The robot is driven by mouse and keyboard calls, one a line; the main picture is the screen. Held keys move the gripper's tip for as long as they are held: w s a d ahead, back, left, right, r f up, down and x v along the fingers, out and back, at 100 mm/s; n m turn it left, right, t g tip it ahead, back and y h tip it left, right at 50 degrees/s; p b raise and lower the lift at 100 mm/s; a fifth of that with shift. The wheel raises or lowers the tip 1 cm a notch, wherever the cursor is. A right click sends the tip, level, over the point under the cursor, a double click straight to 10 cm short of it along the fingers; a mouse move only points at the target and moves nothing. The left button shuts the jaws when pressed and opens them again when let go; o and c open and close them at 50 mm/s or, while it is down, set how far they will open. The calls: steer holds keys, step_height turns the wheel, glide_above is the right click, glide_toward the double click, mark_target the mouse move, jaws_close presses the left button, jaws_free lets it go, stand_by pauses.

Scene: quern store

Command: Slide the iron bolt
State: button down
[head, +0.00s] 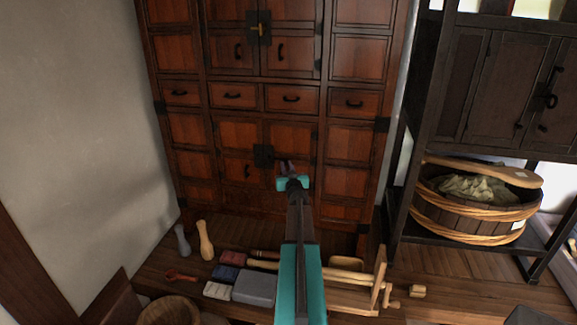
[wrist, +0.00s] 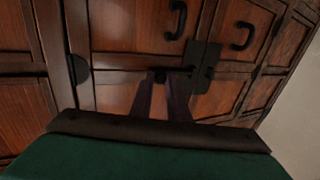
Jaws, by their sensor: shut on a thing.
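The iron bolt (wrist: 184,69) is a thin dark bar on the wooden cabinet. In the wrist view it runs from the black iron lock plate (wrist: 205,66) toward my fingertips. My gripper (wrist: 164,82) is shut on the bolt near its dark knob, just beside the plate. In the head view my gripper (head: 287,168) reaches the lower cabinet doors, slightly right of the lock plate (head: 263,156). The fingers hide most of the bolt there, and how far it sits in the plate cannot be told.
The tall cabinet (head: 231,95) has several black handles close to the bolt. Pestles, blocks and a wooden frame (head: 378,283) lie on the floor before it. A dark rack (head: 409,175) with a wooden tub (head: 463,213) stands at right.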

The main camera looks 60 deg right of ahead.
steer(key=shift+s+d, duration=0.2)
steer(key=shift+s, duration=0.1)
steer(key=c, duration=1.7)
jaws_free()
steer(key=shift+a, duration=0.1)
steer(key=shift+w, duration=0.1)
steer(key=shift+a, duration=0.1)
steer(key=shift+b+v, duration=1.5)
steer(key=shift+v, duration=5.35)
